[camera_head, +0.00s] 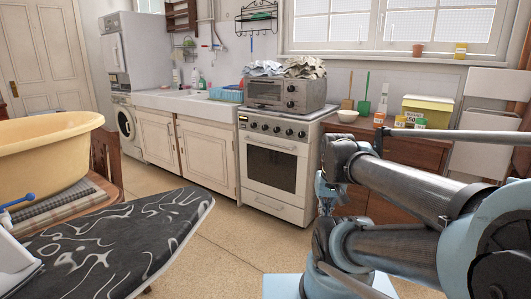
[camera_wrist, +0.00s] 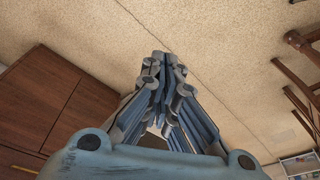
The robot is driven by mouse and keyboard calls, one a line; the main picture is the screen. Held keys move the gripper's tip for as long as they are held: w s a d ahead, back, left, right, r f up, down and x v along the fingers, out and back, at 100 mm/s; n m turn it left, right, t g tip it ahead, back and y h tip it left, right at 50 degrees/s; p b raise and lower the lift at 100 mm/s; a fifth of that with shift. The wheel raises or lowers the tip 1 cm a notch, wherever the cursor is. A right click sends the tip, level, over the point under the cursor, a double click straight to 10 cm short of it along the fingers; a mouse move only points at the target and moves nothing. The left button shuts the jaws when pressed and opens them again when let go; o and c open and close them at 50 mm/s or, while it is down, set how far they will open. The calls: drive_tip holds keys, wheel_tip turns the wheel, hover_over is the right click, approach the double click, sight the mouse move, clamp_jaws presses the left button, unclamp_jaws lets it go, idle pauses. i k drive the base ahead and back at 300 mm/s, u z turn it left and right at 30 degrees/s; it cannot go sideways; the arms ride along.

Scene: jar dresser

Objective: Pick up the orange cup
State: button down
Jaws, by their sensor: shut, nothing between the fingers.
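A small orange cup-like thing (camera_head: 417,50) stands on the windowsill at the upper right of the head view. It is small in the picture, so I cannot be sure that it is the orange cup. My gripper (camera_wrist: 161,62) is shut and empty in the wrist view, with bare floor beyond its fingers. It is well apart from the windowsill. No orange cup shows in the wrist view.
Below are a wooden dresser (camera_head: 415,155) with a white bowl (camera_head: 347,116) and a yellow-lidded box (camera_head: 427,109), and a white stove (camera_head: 270,165). An ironing board (camera_head: 110,245) stands at front left.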

sight(379, 118)
drive_tip(key=u, duration=0.05)
drive_tip(key=k, duration=0.4)
drive_tip(key=z, duration=0.7)
drive_tip(key=i, duration=1)
drive_tip(key=z, duration=0.9)
drive_tip(key=i, duration=0.4)
drive_tip(key=z, duration=0.1)
